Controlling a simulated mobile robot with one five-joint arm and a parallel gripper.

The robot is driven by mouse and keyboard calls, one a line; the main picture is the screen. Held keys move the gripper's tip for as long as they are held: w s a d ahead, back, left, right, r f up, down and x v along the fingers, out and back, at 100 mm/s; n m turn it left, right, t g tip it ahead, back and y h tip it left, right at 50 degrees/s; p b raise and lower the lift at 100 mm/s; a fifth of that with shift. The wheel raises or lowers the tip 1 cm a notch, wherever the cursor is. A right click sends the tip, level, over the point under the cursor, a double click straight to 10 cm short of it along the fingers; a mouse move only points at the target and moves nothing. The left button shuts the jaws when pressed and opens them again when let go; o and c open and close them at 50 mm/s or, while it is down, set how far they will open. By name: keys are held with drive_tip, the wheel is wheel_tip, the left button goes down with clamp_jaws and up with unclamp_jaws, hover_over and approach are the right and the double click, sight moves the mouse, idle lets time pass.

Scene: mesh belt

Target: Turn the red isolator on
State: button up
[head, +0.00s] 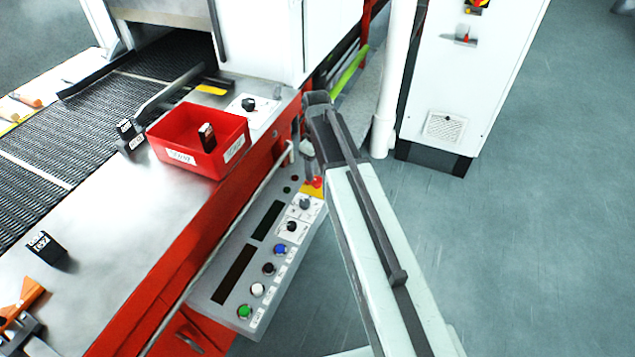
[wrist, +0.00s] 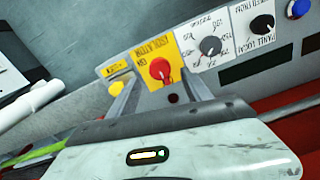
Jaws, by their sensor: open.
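The red isolator (wrist: 160,69) is a round red knob on a yellow plate (wrist: 188,75) with upside-down lettering in the wrist view. A small pale mark shows near its lower edge. My gripper (wrist: 157,80) is open, with one finger on each side of the knob. I cannot tell whether the fingers touch it. In the head view the red isolator (head: 317,182) sits at the far end of the grey control panel (head: 222,296), and my gripper (head: 310,165) is right over it, its fingers partly hidden by the arm.
Blue, white and green buttons (head: 245,312) line the panel. A red bin (head: 190,170) stands on the machine table. A white cabinet (head: 480,70) stands behind; floor to the right is clear.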

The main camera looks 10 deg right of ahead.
sight(317, 180)
wheel_tip(317, 180, down, 5)
drive_tip(key=b, duration=0.3)
drive_tip(key=shift+r, duration=0.1)
clamp_jaws()
